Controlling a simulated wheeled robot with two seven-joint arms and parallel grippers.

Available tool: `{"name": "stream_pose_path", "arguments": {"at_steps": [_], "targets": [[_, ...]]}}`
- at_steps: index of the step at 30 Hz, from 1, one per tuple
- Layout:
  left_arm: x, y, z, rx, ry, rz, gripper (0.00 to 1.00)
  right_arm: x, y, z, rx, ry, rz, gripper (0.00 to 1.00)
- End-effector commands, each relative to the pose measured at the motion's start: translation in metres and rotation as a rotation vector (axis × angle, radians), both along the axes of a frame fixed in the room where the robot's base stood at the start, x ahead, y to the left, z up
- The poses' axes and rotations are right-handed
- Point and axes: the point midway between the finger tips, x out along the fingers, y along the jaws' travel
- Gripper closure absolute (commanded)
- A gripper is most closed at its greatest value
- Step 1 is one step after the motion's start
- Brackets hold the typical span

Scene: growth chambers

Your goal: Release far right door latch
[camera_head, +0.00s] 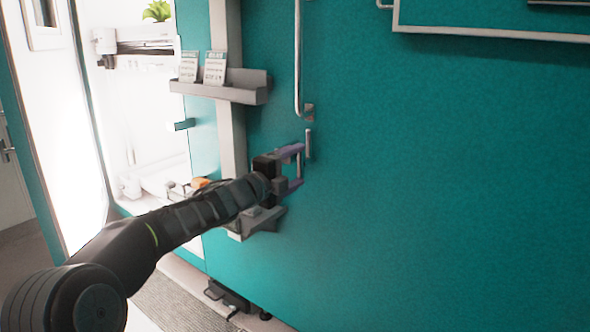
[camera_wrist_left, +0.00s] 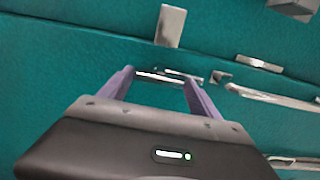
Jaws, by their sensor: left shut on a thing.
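The door latch is a short metal bar (camera_head: 308,143) on the teal door, just below the long vertical handle. My left gripper (camera_head: 300,166) is at the latch, with its two purple fingers pointing at the door. In the left wrist view, the slim metal latch (camera_wrist_left: 166,76) spans the gap between the fingertips (camera_wrist_left: 160,80), and the gripper is shut on it. The finer details of the contact are too small to see. My right gripper is in neither view.
The long door handle (camera_head: 298,55) rises above the latch. A bright open chamber (camera_head: 140,100) stands at the left.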

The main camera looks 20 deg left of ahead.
Motion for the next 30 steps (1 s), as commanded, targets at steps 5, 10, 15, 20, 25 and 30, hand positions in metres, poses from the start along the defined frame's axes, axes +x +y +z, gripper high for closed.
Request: {"name": "stream_pose_path", "arguments": {"at_steps": [5, 10, 15, 20, 25, 30], "targets": [[-0.0001, -0.0005, -0.0005, 0.010, -0.003, -0.001, 1.00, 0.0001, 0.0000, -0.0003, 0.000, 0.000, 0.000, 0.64], [-0.0001, -0.0005, -0.0006, 0.011, -0.003, -0.001, 1.00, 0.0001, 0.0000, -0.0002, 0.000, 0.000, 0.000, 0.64], [-0.0001, -0.0004, -0.0006, 0.008, -0.002, -0.001, 0.15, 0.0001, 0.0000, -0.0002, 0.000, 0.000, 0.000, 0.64], [0.0000, -0.0003, -0.0005, 0.007, -0.002, -0.001, 0.05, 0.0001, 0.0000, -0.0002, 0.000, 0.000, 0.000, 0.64], [0.0000, -0.0001, -0.0003, 0.006, -0.001, -0.001, 0.05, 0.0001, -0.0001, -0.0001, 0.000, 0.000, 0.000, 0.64], [-0.0059, 0.0028, 0.0003, 0.006, -0.001, 0.000, 0.05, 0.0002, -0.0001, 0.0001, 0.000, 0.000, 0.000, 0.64]]}}
